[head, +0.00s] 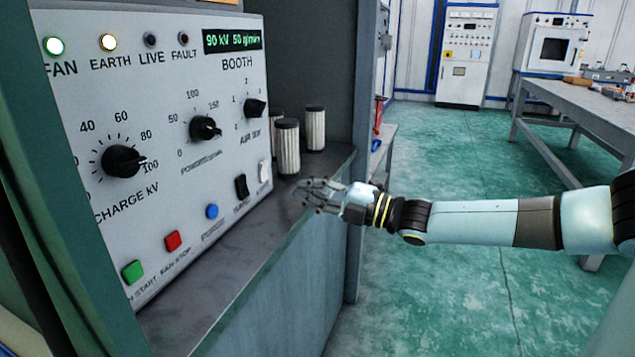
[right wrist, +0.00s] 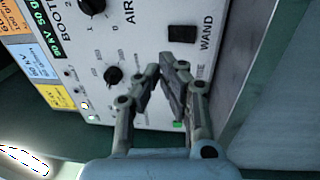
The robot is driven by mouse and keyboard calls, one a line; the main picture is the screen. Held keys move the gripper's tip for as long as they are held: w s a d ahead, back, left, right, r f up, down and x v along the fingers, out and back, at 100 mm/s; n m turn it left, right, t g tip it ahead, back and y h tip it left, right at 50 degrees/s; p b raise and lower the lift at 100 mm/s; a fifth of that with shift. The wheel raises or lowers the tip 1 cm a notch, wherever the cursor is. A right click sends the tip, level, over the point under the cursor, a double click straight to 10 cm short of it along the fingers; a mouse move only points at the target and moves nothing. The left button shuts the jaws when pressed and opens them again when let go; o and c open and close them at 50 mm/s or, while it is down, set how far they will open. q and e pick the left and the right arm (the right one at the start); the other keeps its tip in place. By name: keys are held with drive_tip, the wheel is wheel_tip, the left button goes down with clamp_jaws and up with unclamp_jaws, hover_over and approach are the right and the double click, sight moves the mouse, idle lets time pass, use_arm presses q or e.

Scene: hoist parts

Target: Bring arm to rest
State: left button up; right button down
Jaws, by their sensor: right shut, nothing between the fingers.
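My right gripper (head: 303,196) comes in from the right in the head view and hangs over the ledge in front of the booth control panel (head: 150,205). Its fingers are together with nothing between them. In the right wrist view the fingertips (right wrist: 168,72) point at the panel face, with a black rocker switch (right wrist: 181,33) and the word WAND beyond them. Whether they touch the panel I cannot tell. My left gripper is not in view.
Several ribbed cylinders with dark caps (head: 287,148) stand on the grey ledge (head: 215,285) past the panel. The FAN lamp (head: 54,46) and EARTH lamp (head: 108,42) are lit. A workbench (head: 575,95) stands at the back right. The green floor (head: 450,270) is clear.

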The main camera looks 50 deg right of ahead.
drive_tip(key=shift+v, duration=0.75)
drive_tip(key=shift+r, duration=0.1)
drive_tip(key=s+a+f+m+g+h, duration=0.2)
drive_tip(key=s+f+m, duration=0.25)
drive_tip(key=f, duration=0.65)
drive_tip(key=s+a+f+m+g+h, duration=0.2)
drive_tip(key=s+f+m+g+h, duration=0.3)
drive_tip(key=f, duration=0.6)
drive_tip(key=s+a+f+m, duration=0.25)
drive_tip(key=s+f, duration=0.35)
drive_tip(key=f, duration=0.5)
drive_tip(key=s+a+f+m+g, duration=0.3)
drive_tip(key=s+f, duration=0.2)
drive_tip(key=s, duration=0.4)
drive_tip(key=s+a+f+m+g, duration=0.3)
drive_tip(key=s+a+f+g, duration=0.1)
drive_tip(key=s, duration=0.5)
drive_tip(key=s+a+f+m+g, duration=0.3)
drive_tip(key=s+f, duration=0.3)
drive_tip(key=s, duration=0.3)
drive_tip(key=shift+a+f+g+y, duration=0.25)
drive_tip(key=shift+f+g+y, duration=0.05)
drive_tip(key=shift+f+g, duration=0.1)
